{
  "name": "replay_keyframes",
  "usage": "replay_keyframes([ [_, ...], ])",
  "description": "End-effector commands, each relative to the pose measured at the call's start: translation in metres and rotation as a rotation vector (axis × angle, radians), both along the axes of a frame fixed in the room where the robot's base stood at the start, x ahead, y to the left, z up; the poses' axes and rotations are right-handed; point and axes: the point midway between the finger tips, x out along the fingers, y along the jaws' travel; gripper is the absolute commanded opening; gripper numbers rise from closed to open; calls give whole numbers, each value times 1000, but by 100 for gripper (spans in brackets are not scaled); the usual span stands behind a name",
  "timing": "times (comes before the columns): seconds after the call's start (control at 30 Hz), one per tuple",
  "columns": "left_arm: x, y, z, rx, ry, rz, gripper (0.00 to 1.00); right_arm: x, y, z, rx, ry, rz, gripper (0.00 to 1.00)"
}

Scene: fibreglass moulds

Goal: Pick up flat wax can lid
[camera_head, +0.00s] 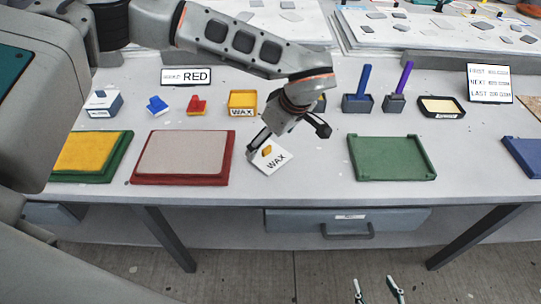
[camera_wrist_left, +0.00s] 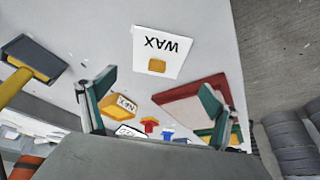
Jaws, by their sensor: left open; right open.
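The wax can lid is a flat white square (camera_head: 272,164) marked WAX with a yellow knob. It lies on the table between the red-framed and green moulds. In the left wrist view the lid (camera_wrist_left: 162,43) lies ahead of the fingers, its knob facing them. My left gripper (camera_head: 288,141) is open and empty above the lid; one finger overlaps the lid's upper left edge in the head view, and contact cannot be told. Its spread fingers also show in the left wrist view (camera_wrist_left: 157,84). The yellow wax can (camera_head: 242,99) stands behind. My right gripper (camera_head: 378,290) is open and empty, low at the bottom edge.
A red mould (camera_head: 182,182) with a grey panel lies left of the lid, and a green mould (camera_head: 392,158) lies right. A drawer (camera_head: 350,222) hangs under the table's front edge.

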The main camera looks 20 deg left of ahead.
Motion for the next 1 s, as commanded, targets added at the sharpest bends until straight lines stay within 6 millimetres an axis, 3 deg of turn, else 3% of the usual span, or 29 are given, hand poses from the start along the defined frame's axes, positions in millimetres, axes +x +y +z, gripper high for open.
replay_keyframes([
  [0.4, 14, 13, -48, -3, 3, 2, 89, 0, 0, 2, 0, 0, 0, 56],
  [0.73, 16, 15, -55, -3, 1, 0, 89, 0, 0, 2, 0, 1, 0, 56],
  [0.77, 16, 15, -55, -3, 1, 0, 86, 0, 0, 2, 0, 1, 0, 56],
  [0.9, 16, 15, -55, -3, 1, 0, 54, 0, 0, 2, 0, 1, 0, 56],
  [1.0, 16, 15, -55, -3, 1, 0, 54, 0, 0, 2, 0, 1, 0, 56],
])
